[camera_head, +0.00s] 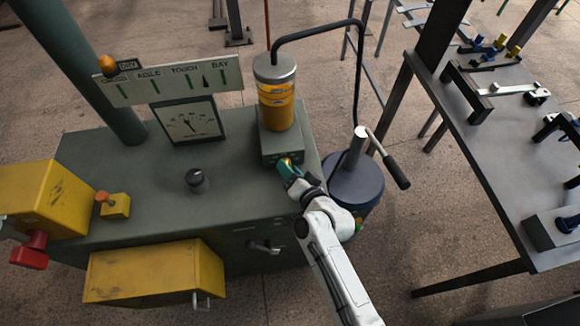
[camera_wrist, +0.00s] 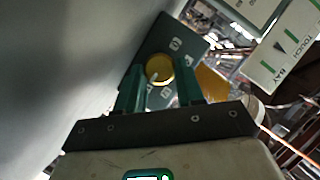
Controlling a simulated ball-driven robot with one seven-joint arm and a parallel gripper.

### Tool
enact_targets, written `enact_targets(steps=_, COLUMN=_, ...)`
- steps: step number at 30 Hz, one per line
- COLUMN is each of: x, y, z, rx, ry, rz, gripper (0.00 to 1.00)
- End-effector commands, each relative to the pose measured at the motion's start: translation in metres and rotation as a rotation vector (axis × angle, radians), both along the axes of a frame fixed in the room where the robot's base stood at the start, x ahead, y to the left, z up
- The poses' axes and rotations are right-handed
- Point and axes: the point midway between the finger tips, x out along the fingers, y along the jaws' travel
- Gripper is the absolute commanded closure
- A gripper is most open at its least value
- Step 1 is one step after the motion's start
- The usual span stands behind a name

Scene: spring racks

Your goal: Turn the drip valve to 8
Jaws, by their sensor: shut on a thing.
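The drip valve is a small yellow round knob (camera_wrist: 159,69) on the dark front plate (camera_wrist: 186,45) of the oiler's base block (camera_head: 281,149). The plate has pale markings around the knob; I cannot read the setting. Above the block stands the glass oil reservoir (camera_head: 276,103), filled with amber oil under a grey metal cap. My gripper (camera_head: 291,169) is at the front of the block. In the wrist view my gripper (camera_wrist: 161,92) has its two green fingers on either side of the knob, shut on it. In the head view my gripper mostly hides the knob.
A dial gauge (camera_head: 190,124) and a sign board (camera_head: 171,80) stand on the green cabinet top (camera_head: 130,185). A black knob (camera_head: 196,179) sits left of my gripper. A blue-grey drum with a pump handle (camera_head: 397,171) stands close on the right.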

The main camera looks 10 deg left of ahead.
Motion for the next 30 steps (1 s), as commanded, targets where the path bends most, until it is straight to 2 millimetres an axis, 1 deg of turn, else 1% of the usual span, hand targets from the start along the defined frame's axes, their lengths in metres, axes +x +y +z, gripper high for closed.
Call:
enact_targets(steps=1, x=-0.0007, y=0.0005, z=0.0033, rx=-0.019, ry=-0.002, rz=0.002, gripper=0.93)
enact_targets(steps=6, x=-0.0004, y=0.0001, z=0.0008, rx=-0.049, ry=-0.013, rz=0.002, gripper=0.93)
enact_targets(steps=13, x=-0.0004, y=-0.0001, z=0.0001, rx=-0.048, ry=-0.014, rz=0.002, gripper=0.93)
enact_targets(steps=14, x=-0.0004, y=-0.0001, z=0.0001, rx=-0.048, ry=-0.014, rz=0.001, gripper=0.62)
enact_targets(steps=17, x=-0.0004, y=0.0000, z=0.0002, rx=-0.048, ry=-0.014, rz=0.001, gripper=0.52)
enact_targets(steps=26, x=-0.0017, y=-0.0007, z=0.0005, rx=-0.047, ry=-0.013, rz=0.002, gripper=0.52)
enact_targets(steps=30, x=-0.0092, y=-0.0061, z=0.0020, rx=-0.046, ry=-0.014, rz=0.000, gripper=0.52)
